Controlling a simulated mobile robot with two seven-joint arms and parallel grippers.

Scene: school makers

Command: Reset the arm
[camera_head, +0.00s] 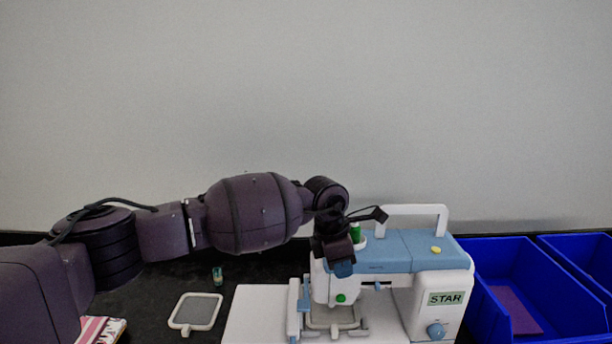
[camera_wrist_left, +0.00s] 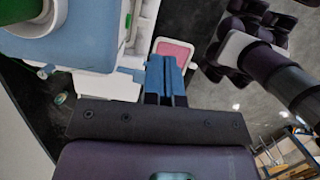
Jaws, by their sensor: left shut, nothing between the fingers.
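My left arm reaches in from the left in the head view. My left gripper (camera_head: 342,268) points down at the front left of the sewing machine's top, close to the green spool (camera_head: 355,232). Its blue fingers (camera_wrist_left: 166,80) are together in the left wrist view, with nothing between them. The white and blue sewing machine (camera_head: 400,252), marked STAR, stands under and beside the gripper. I cannot tell whether the fingers touch it. My right gripper is in neither view.
A white-framed grey pad (camera_head: 196,311) and a small green spool (camera_head: 217,275) lie on the black table left of the machine. Striped cloth (camera_head: 100,330) is at the lower left. Blue bins (camera_head: 530,265) stand at the right, one holding a purple piece (camera_head: 515,308). The wall is behind.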

